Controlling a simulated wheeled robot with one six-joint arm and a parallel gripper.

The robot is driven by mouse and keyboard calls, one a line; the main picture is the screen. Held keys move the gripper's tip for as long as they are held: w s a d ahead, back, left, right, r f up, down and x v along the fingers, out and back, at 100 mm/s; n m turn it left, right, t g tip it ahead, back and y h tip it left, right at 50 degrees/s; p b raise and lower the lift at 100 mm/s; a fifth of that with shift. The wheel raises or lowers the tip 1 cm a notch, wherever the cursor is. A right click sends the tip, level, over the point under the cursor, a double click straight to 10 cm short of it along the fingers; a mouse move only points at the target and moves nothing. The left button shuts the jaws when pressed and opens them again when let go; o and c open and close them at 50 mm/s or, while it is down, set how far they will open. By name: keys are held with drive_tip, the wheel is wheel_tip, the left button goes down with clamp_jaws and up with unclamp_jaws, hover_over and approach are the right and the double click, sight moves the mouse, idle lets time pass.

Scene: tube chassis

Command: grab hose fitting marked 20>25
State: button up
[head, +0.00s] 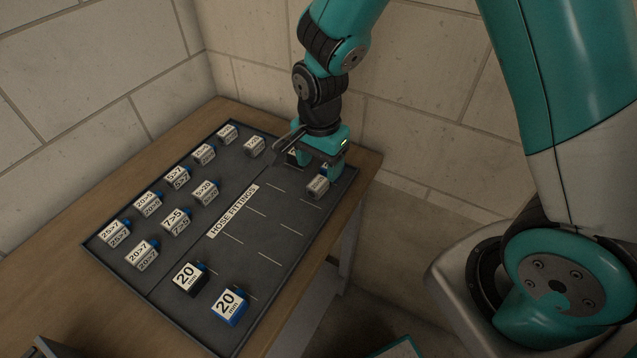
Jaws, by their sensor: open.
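My gripper (312,162) is open over the far right part of a dark tray (262,262) labelled HOSE FITTINGS. A small grey fitting (317,187) with a white label stands just below and in front of it; its marking is too small to read. Another labelled piece (295,157) is partly hidden behind the jaws. I cannot make out 20>25 on any fitting. Readable ones at left are 25>7 (115,233), 20>7 (142,254), 20>5 (147,204), 7>5 (176,221), 5>7 (178,178) and 5>20 (206,192).
Two fittings marked 20 mm, one black (188,278) and one blue (229,306), stand at the near end. Small fittings (228,134) at the far left end are unreadable. The tray's right middle is empty. Brick walls (110,60) close off the back and left.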

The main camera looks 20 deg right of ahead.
sight(319, 182)
drive_tip(key=shift+w+f+p, duration=0.1)
drive_tip(key=shift+f+p, duration=0.65)
drive_tip(key=shift+f, duration=2.45)
drive_tip(key=c, duration=1)
